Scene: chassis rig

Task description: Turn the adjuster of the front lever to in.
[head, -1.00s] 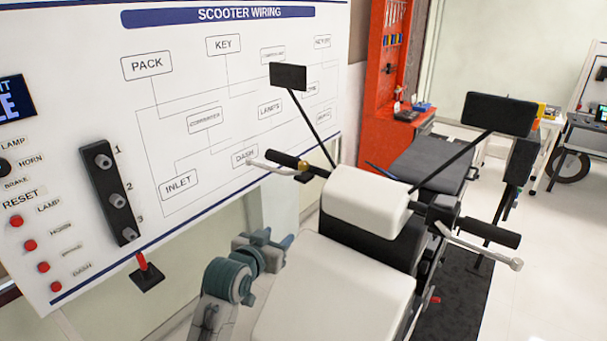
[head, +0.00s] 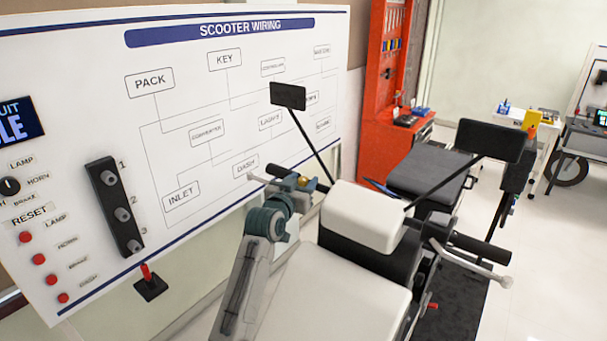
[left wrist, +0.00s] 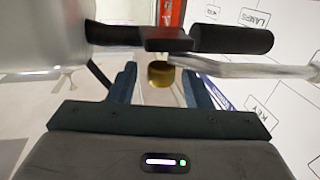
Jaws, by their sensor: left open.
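A brass adjuster knob (head: 302,181) sits at the inner end of the lever on the scooter's left handlebar; it also shows in the left wrist view (left wrist: 160,74). The silver lever (left wrist: 235,70) runs along the black grip (left wrist: 231,40). My left gripper (head: 297,186) is at this handlebar, right by the knob. In the left wrist view my left gripper (left wrist: 160,88) is open, with one blue-grey finger on each side of the knob. I cannot tell whether the fingers touch it. My right gripper is not in view. Any marking on the adjuster is too small to read.
The white scooter cowl (head: 365,215) and the mirror stalk (head: 318,143) stand close to my left gripper. The wiring board (head: 90,60) is behind on the left. The other handlebar, with its lever (head: 468,265), is to the right.

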